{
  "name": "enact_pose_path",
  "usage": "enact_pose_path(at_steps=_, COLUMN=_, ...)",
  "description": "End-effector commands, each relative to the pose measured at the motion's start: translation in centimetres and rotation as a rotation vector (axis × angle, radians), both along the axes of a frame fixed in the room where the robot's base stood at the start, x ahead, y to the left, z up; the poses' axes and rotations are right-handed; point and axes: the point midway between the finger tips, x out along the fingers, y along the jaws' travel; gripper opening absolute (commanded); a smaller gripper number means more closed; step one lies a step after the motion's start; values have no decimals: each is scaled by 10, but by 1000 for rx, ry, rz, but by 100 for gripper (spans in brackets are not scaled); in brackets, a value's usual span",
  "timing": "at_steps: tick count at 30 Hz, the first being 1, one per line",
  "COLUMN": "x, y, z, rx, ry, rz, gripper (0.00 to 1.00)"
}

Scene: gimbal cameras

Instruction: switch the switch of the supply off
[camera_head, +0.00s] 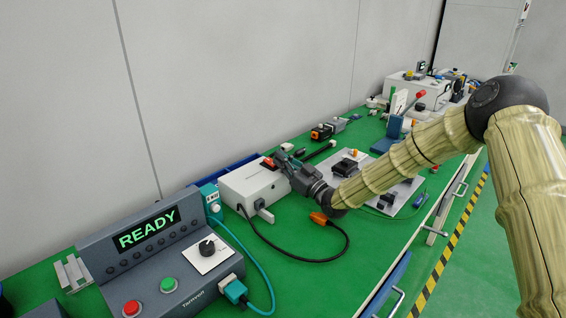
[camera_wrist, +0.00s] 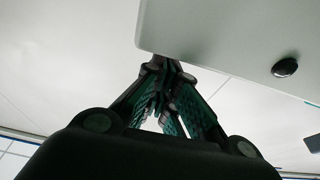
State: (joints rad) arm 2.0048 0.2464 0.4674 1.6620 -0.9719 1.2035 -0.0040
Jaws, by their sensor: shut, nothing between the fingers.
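The supply looks to be the white box (camera_head: 245,190) on the green bench in the head view. A small orange-red switch (camera_head: 267,163) shows on its top at the far right edge. My gripper (camera_head: 277,156) is at that top right edge, close beside the switch; I cannot tell if they touch. In the wrist view my gripper's fingers (camera_wrist: 168,70) are together and empty. Their tips are by the lower edge of a pale box face (camera_wrist: 220,35), probably the supply. The switch cannot be made out there.
A grey console (camera_head: 165,255) reading READY, with a red and a green button, stands front left. A light board (camera_head: 405,199) with black parts lies under my arm. More equipment stands farther back.

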Motion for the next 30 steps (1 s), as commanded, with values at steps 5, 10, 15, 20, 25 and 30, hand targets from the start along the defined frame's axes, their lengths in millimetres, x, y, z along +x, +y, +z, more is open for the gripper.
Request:
enact_pose_path(at_steps=5, x=-1, y=-1, z=32, rx=1, ry=-2, rz=3, gripper=0)
enact_pose_path(at_steps=10, x=-19, y=-20, z=15, rx=1, ry=2, rz=4, gripper=0)
enact_pose_path(at_steps=15, x=-36, y=-41, z=1, rx=2, ry=0, rz=2, gripper=0)
enact_pose_path(at_steps=20, x=-49, y=-57, z=-10, rx=2, ry=0, rz=2, gripper=0)
enact_pose_path(at_steps=25, x=-57, y=-65, z=-15, rx=1, ry=0, rz=3, gripper=0)
enact_pose_path(at_steps=30, x=-60, y=-68, z=-17, rx=1, ry=-1, rz=4, gripper=0)
